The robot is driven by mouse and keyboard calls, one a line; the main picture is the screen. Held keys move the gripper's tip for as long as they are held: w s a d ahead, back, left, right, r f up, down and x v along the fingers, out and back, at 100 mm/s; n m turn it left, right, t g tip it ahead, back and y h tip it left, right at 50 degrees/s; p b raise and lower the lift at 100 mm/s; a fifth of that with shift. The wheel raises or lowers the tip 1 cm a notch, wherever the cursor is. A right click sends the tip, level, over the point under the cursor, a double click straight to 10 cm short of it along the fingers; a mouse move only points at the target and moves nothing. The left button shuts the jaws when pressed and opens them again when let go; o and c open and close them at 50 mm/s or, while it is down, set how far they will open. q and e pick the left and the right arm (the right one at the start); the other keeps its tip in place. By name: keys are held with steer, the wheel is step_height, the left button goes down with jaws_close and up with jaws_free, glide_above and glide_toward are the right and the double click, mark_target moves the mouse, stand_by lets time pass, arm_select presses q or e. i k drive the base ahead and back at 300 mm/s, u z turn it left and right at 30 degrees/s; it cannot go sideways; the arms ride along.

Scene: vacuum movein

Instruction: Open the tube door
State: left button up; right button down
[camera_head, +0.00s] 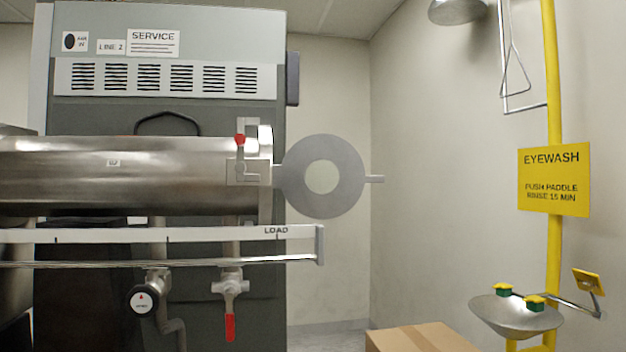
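The tube (120,178) is a shiny metal cylinder lying level from the left edge to the middle. At its right end is a collar with a bracket (240,170) and a small red-tipped lever (240,140). The tube door (349,178) is a flat grey disc with a round window or hole in its middle. It shows face-on, sticking out to the right of the tube's end and joined at its left edge. It appears swung open. Neither of my grippers is in view.
A rail marked LOAD (300,232) runs below the tube. A cardboard box (420,338) is at the bottom; an eyewash basin (515,318) stands right. Space around the door looks clear.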

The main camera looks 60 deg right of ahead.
mark_target(290, 176)
steer(key=u, duration=1.3)
steer(key=k, duration=0.75)
steer(key=z, duration=1.3)
